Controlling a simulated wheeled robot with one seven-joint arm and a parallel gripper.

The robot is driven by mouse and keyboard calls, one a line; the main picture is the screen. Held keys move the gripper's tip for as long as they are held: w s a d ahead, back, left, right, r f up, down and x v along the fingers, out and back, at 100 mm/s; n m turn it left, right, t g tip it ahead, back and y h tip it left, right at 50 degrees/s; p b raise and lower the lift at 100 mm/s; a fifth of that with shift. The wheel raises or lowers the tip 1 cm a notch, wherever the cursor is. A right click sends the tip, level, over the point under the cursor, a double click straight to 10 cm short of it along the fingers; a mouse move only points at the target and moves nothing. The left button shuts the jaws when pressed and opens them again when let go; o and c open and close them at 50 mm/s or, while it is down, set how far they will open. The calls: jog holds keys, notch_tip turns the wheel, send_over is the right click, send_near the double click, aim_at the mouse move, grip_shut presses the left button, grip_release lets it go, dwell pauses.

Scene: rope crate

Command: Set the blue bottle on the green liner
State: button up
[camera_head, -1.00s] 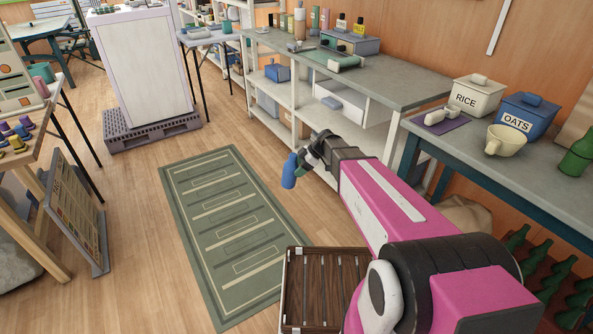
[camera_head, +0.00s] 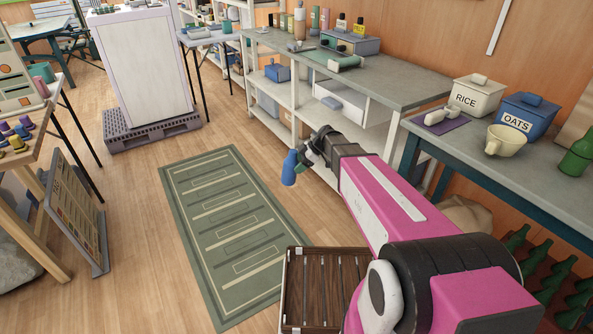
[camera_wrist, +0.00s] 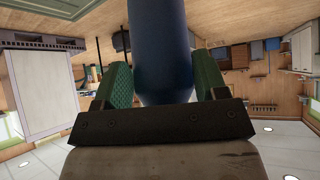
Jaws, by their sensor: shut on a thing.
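The blue bottle (camera_head: 289,169) is held at the end of my outstretched arm, above the floor between the striped green mat and the white workbench. It hangs nearly upright with a slight tilt. My gripper (camera_head: 305,157) is shut on it. In the wrist view the bottle (camera_wrist: 160,50) sits between my two green fingers, and its far end runs out of the frame. A flat green piece (camera_head: 322,57) lies on the workbench, partly behind a pale green roll. I cannot tell for sure whether this is the green liner.
The grey-topped workbench (camera_head: 400,88) carries bottles and a grey bin (camera_head: 350,44) at its back. A table at right holds the RICE box (camera_head: 474,98), OATS box (camera_head: 524,118) and a cream mug (camera_head: 505,141). The green floor mat (camera_head: 225,235) is clear. A slatted crate (camera_head: 288,290) stands low in front.

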jog(key=shift+r, duration=1.1)
dwell(0.5)
